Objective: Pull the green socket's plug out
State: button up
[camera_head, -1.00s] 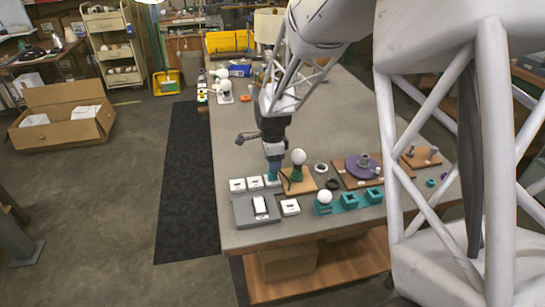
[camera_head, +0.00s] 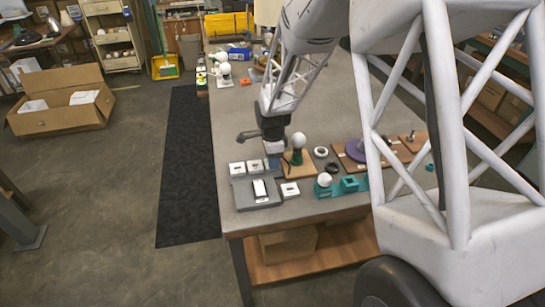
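The green socket (camera_head: 297,157) stands upright on a small wooden board (camera_head: 300,171), with a white round bulb (camera_head: 298,140) on top of it. My gripper (camera_head: 274,164) points down just left of the socket, at the board's left edge. Its tips look teal and are too small to tell whether they are open or shut, or whether anything is between them. The plug cannot be made out; a dark thin shape on the board near the socket is too small to identify.
White square pieces (camera_head: 237,168) stand left of my gripper. A grey block (camera_head: 241,197) with a white switch lies in front. Another white piece (camera_head: 290,190), teal holders (camera_head: 349,184), dark rings (camera_head: 321,152) and a purple disc (camera_head: 356,150) are to the right.

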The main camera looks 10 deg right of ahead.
grip_shut()
jog(key=shift+r, duration=1)
dwell(1.0)
jog(key=shift+r, duration=0.65)
jog(key=shift+r, duration=0.15)
jog(key=shift+r, duration=1.85)
